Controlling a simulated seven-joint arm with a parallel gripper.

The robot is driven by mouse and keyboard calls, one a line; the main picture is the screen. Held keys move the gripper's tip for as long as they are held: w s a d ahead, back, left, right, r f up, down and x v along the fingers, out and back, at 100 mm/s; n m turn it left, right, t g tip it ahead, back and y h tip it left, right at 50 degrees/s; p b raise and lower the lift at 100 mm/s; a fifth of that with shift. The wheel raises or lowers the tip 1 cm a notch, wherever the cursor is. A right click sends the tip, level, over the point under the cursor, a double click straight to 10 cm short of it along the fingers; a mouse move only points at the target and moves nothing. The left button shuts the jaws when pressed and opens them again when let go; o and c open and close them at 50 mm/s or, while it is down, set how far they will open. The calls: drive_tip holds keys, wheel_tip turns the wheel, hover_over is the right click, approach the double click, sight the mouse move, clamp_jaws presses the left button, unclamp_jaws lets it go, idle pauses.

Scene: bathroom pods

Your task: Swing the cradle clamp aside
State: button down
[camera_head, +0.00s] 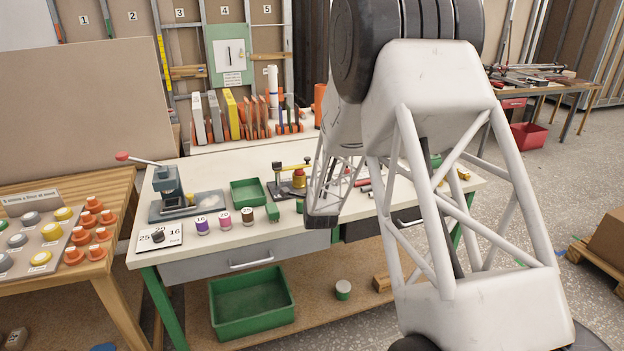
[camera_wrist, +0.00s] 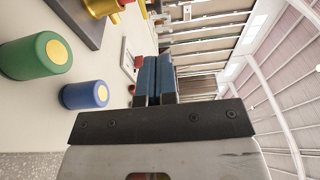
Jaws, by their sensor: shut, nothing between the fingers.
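What looks like the cradle clamp (camera_head: 290,182), a dark base with an upright, a yellow bar and a yellow-and-red cylinder, stands mid-bench in the head view. In the wrist view, turned on its side, a dark base plate with a gold cylinder (camera_wrist: 98,5) shows at the top left, cut off by the frame. My gripper (camera_wrist: 157,60) is shut and empty, its blue fingers side by side above the bench. The plate lies beside the fingers, apart from them. In the head view my arm hides the gripper's fingers and the bench's middle right.
A green cylinder (camera_wrist: 38,56) and a blue cylinder (camera_wrist: 86,95) stand close to my gripper. A green tray (camera_head: 248,193), a lever press (camera_head: 168,187) and small numbered pots (camera_head: 224,219) are left of the clamp. Upright panels (camera_head: 232,115) line the bench's back.

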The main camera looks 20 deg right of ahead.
sight(309, 160)
drive_tip(key=shift+x, duration=6.65)
drive_tip(key=shift+w+d+f+y, duration=0.1)
drive_tip(key=shift+w+y, duration=0.05)
drive_tip(key=shift+y, duration=0.15)
drive_tip(key=shift+w+d+n+y, duration=0.15)
drive_tip(key=shift+w+n+y, duration=0.55)
drive_tip(key=shift+y, duration=0.25)
drive_tip(key=shift+w+d+n+y, duration=0.15)
drive_tip(key=shift+w+n+y, duration=0.5)
drive_tip(key=shift+y, duration=0.3)
drive_tip(key=shift+w+n+y, duration=0.9)
drive_tip(key=shift+n+y, duration=0.15)
drive_tip(key=shift+y, duration=0.45)
drive_tip(key=shift+w+a+n+y, duration=0.2)
drive_tip(key=shift+w+n+y, duration=0.45)
drive_tip(key=shift+y, duration=0.25)
drive_tip(key=w+a+n+g+y, duration=0.7)
drive_tip(key=w+a+n+y, duration=0.1)
drive_tip(key=w+y, duration=0.1)
drive_tip(key=shift+a+g+y, duration=0.25)
drive_tip(key=shift+g+y, duration=0.15)
